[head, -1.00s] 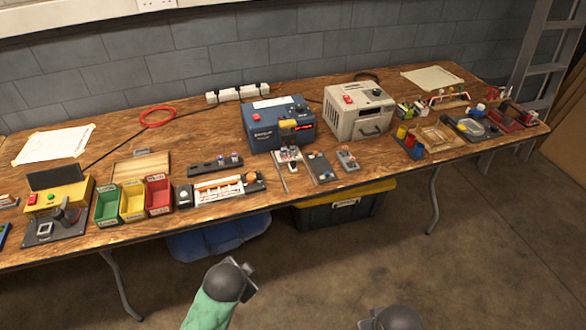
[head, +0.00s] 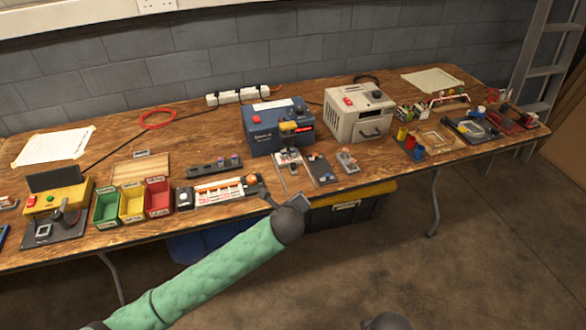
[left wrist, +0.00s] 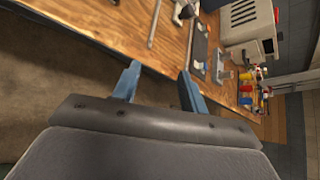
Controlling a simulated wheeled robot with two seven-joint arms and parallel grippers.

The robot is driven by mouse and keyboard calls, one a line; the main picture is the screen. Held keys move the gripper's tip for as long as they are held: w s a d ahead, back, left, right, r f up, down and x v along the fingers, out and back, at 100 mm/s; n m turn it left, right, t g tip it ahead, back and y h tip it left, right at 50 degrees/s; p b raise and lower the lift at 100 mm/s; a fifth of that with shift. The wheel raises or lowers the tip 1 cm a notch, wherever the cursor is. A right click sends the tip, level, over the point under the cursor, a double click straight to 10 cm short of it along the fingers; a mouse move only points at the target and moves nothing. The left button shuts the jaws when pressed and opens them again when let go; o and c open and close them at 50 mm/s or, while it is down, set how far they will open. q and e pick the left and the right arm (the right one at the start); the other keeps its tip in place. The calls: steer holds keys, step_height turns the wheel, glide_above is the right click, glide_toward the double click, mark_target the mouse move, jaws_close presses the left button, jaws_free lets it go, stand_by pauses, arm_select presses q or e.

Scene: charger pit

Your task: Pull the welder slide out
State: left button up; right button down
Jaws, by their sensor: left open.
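The blue welder (head: 262,133) stands on the bench, with a yellow head on its front right. In front of it is what looks like its slide (head: 288,160), a light plate with small parts and a thin rail running toward the bench's front edge. In the left wrist view a thin rail (left wrist: 155,24) shows at the top. My left gripper (head: 266,196) is at the front edge of the bench, left of and nearer than the slide, touching nothing that I can see. Its two blue fingers (left wrist: 158,86) are apart and empty. My right gripper's fingers are out of view.
A beige machine (head: 360,108) stands right of the welder. A dark plate with small parts (head: 320,170) lies right of the slide. A white-and-orange strip tray (head: 218,189) lies near my left gripper. A black bin with a yellow lid (head: 345,207) sits below the bench.

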mark_target(293, 167)
arm_select(q)
steer(key=w+m, duration=0.2)
steer(key=w+r+m+t, duration=0.1)
steer(key=w+m, duration=0.2)
steer(key=w+r+m+t, duration=0.1)
steer(key=w+m, duration=0.1)
steer(key=w, duration=0.1)
steer(key=shift+w+a+m, duration=0.1)
steer(key=shift+a+m, duration=0.1)
steer(key=shift+m, duration=0.2)
steer(key=p+x, duration=0.1)
steer(key=x, duration=0.6)
steer(key=shift+w+f, duration=0.2)
steer(key=shift+w, duration=0.15)
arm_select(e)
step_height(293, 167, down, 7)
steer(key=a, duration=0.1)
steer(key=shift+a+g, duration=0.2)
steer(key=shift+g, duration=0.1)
arm_select(q)
steer(key=shift+c, duration=0.2)
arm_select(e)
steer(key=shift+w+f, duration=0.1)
arm_select(q)
jaws_close()
steer(key=shift+s, duration=0.1)
